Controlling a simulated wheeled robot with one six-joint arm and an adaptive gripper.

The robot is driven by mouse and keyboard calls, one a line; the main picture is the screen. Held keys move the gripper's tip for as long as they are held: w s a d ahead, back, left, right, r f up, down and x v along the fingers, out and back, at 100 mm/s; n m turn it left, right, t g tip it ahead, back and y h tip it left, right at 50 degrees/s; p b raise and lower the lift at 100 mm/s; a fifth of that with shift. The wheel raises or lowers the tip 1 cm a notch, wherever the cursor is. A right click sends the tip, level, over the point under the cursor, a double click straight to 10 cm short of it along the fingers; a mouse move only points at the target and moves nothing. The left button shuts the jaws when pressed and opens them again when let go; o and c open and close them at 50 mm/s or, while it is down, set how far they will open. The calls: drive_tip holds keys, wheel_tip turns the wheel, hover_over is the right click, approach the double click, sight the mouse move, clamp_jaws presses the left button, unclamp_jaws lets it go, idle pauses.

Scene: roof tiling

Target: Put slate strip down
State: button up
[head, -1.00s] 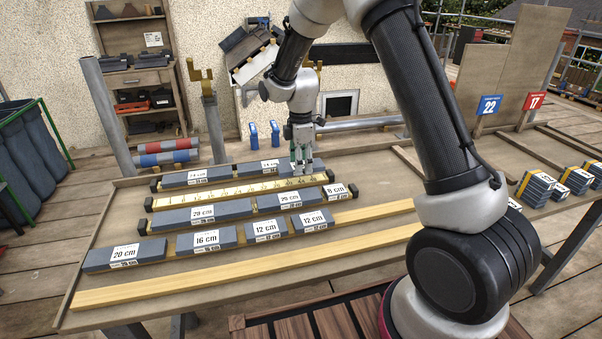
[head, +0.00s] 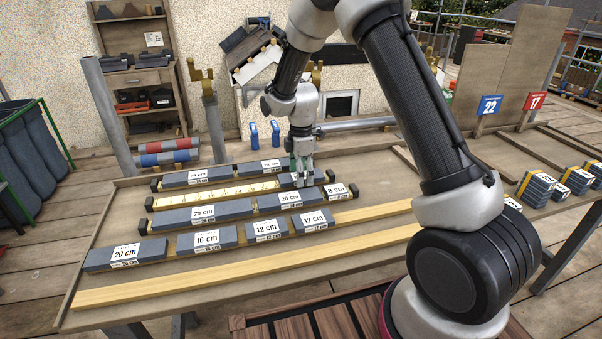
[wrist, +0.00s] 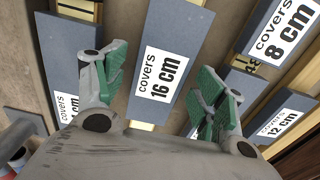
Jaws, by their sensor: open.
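The slate strip (wrist: 160,75), labelled "covers 16 cm", lies between my spread fingers in the wrist view, with its label facing up. In the head view the same dark strip (head: 287,181) lies at the right end of the yellow marked batten (head: 225,191), beside the black end block. My gripper (head: 302,178) is straight above it, fingers down and low over the table. The gripper (wrist: 160,98) is open, with a green-padded finger on each side of the strip. Part of the strip is hidden behind the fingers in the head view.
Labelled strips lie in rows behind and in front, such as a 20 cm (head: 125,255), a 16 cm (head: 207,240) and an 8 cm (head: 340,192). A bare wooden batten (head: 250,271) runs along the front. Strip stacks (head: 535,188) stand at the right.

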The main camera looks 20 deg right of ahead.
drive_tip(key=s+d+r+m+t, duration=0.1)
drive_tip(key=s+d+r+m, duration=0.15)
drive_tip(key=r, duration=0.75)
drive_tip(key=s+d+r+m, duration=0.1)
drive_tip(key=s+d+r, duration=0.15)
drive_tip(key=r, duration=0.75)
drive_tip(key=s+d+r+m+t, duration=0.1)
drive_tip(key=s+d+r+m, duration=0.3)
drive_tip(key=s, duration=0.5)
drive_tip(key=s+d+r+m+t, duration=0.1)
drive_tip(key=s+d+r+m, duration=0.3)
drive_tip(key=s, duration=0.5)
drive_tip(key=s+d+m+t, duration=0.1)
drive_tip(key=s+d+m, duration=0.1)
drive_tip(key=s+m, duration=0.4)
drive_tip(key=s, duration=0.5)
drive_tip(key=shift+f, duration=0.3)
